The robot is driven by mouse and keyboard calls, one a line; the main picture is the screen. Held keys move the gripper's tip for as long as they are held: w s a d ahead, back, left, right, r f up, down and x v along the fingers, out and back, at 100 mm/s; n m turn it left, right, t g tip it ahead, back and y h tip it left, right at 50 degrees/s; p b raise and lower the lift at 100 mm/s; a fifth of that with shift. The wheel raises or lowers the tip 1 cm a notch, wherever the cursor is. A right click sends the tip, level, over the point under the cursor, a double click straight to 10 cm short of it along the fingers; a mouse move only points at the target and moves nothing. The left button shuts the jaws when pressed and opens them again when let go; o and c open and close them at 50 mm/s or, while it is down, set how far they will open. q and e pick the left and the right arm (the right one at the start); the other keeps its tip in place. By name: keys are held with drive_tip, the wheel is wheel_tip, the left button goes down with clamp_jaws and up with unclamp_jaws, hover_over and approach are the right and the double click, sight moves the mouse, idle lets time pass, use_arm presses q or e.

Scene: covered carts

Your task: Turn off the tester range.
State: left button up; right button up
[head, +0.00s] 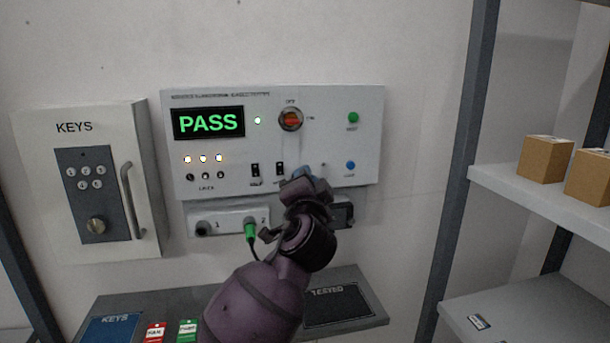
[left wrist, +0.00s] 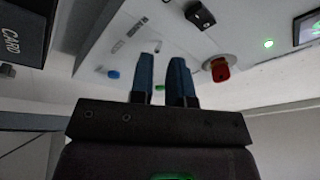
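The tester (head: 275,92) is a white wall panel with a green PASS display (head: 208,122). A round knob with an orange-red grip (head: 291,118) sits between OFF above and what looks like ON at its right; it shows red in the left wrist view (left wrist: 220,70). Two black rocker switches, one left (head: 255,170) and one right (head: 280,168), sit below; their labels are too small to read. My left gripper (head: 305,178) is at the panel's lower edge, right of the switches. Its blue fingers (left wrist: 162,75) are slightly apart and empty, apparently clear of the knob. My right gripper is out of view.
A green button (head: 353,118) and blue button (head: 350,165) are on the panel's right. A green plug (head: 250,230) is in socket 2 below. A KEYS cabinet (head: 135,115) stands left, a shelf with boxes (head: 545,185) right. A ledge (head: 375,300) runs below.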

use_arm(q)
drive_tip(key=v, duration=0.8)
drive_tip(key=shift+s, duration=0.4)
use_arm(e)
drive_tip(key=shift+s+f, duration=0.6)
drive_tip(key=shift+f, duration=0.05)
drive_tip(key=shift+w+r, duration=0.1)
